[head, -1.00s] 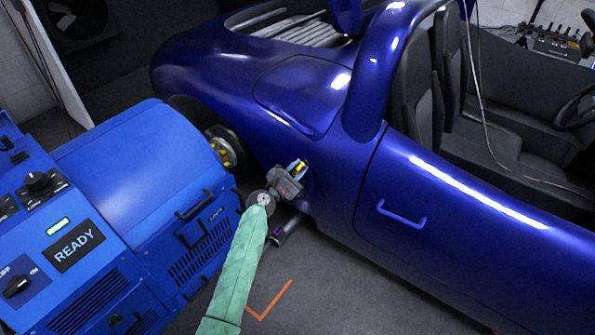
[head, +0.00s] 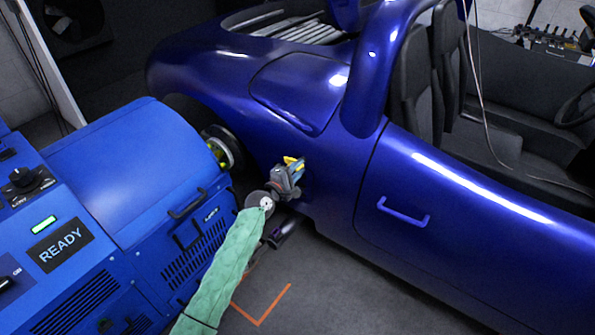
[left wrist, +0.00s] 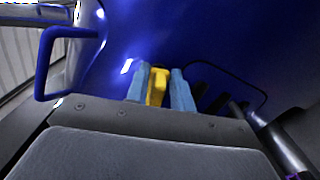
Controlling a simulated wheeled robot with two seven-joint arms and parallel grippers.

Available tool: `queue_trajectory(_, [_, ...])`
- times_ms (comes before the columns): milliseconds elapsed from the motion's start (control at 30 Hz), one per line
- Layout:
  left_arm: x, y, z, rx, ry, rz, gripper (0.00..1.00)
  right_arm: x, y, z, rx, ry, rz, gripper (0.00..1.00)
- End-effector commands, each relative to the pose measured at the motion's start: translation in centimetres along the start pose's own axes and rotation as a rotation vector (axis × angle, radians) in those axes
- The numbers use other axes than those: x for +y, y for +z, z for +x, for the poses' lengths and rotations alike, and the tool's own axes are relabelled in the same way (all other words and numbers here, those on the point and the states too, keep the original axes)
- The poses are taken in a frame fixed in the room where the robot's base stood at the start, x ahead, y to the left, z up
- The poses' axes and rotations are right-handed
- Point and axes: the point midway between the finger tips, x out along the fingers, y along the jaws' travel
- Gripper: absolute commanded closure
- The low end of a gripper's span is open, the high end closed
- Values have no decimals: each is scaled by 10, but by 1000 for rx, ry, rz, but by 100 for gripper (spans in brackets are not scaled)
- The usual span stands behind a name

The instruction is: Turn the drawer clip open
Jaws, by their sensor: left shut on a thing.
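A small yellow clip (head: 291,160) sits at the lower side of the blue car, behind the door. In the left wrist view the yellow clip (left wrist: 157,86) stands between the two light-blue fingers. My left gripper (head: 297,165) is shut on it, with a finger on each side; it also shows in the left wrist view (left wrist: 160,92). The gripper partly hides the clip's base and the bodywork behind it. I cannot tell what the clip is fixed to. My right gripper is not in view.
The blue car (head: 300,90) fills the right and back, with a door handle (head: 403,213) on its side. The blue dynamometer cabinet (head: 130,170), with a READY sign (head: 60,245), stands to the left beside the wheel hub (head: 221,150). Bare floor with an orange mark (head: 262,305) lies in front.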

Motion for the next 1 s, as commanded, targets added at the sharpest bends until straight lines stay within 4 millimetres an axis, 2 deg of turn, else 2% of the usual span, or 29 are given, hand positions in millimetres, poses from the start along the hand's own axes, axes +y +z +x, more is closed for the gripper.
queue_trajectory(400, [-5, 0, 0, -2, -3, 199, 99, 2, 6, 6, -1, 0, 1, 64])
queue_trajectory(967, [-6, 0, 0, -1, -4, 231, 99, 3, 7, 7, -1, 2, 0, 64])
queue_trajectory(1000, [-6, 0, 0, -1, -4, 231, 74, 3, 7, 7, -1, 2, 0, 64])
